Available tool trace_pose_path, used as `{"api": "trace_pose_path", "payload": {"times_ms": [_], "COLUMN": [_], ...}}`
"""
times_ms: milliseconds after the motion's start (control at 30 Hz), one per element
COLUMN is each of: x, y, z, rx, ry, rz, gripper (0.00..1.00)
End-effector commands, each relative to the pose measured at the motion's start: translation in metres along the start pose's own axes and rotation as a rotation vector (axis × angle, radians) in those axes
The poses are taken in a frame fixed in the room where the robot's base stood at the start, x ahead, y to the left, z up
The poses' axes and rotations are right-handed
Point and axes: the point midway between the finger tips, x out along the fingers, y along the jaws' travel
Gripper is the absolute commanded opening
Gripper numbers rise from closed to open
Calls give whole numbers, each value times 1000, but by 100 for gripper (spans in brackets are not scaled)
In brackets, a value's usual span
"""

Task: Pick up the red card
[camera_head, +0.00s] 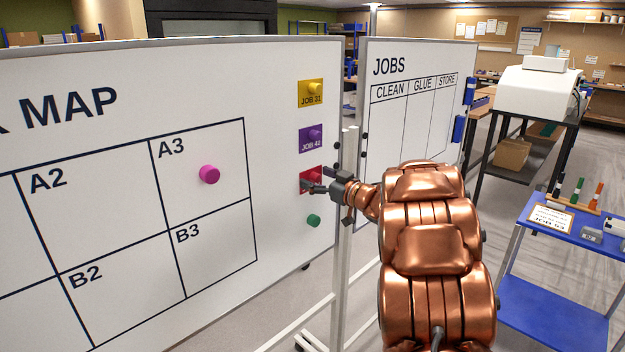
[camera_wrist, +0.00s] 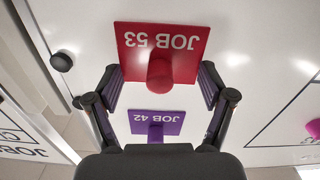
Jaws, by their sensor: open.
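The red card (camera_head: 308,176) is on the right side of the large whiteboard, partly hidden by my gripper in the head view. In the wrist view the red card (camera_wrist: 133,46) reads "JOB 53" upside down and has a red round knob (camera_wrist: 160,68) on it. My gripper (camera_head: 314,186) is at the card in the head view. In the wrist view my gripper (camera_wrist: 160,78) is open, with its fingers on either side of the knob and nothing visibly clamped. I cannot tell whether the fingers touch the card.
A purple card (camera_head: 311,139) and a yellow card (camera_head: 311,93) hang above the red one. A green magnet (camera_head: 313,220) is below it. A pink magnet (camera_head: 209,174) sits in square A3. The JOBS board (camera_head: 418,120) stands behind to the right; a blue cart (camera_head: 560,225) is at right.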

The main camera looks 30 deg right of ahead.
Motion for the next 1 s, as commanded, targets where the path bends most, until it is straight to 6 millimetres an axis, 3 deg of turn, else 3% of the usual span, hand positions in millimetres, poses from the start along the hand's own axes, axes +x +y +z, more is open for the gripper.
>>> {"api": "trace_pose_path", "payload": {"times_ms": [67, 700, 1000], "x": [0, 0, 0], "y": [0, 0, -1], "z": [0, 0, -1], "rx": [0, -1, -1], "ry": [0, 1, 1], "rz": [0, -1, -2], "gripper": [69, 2, 0]}}
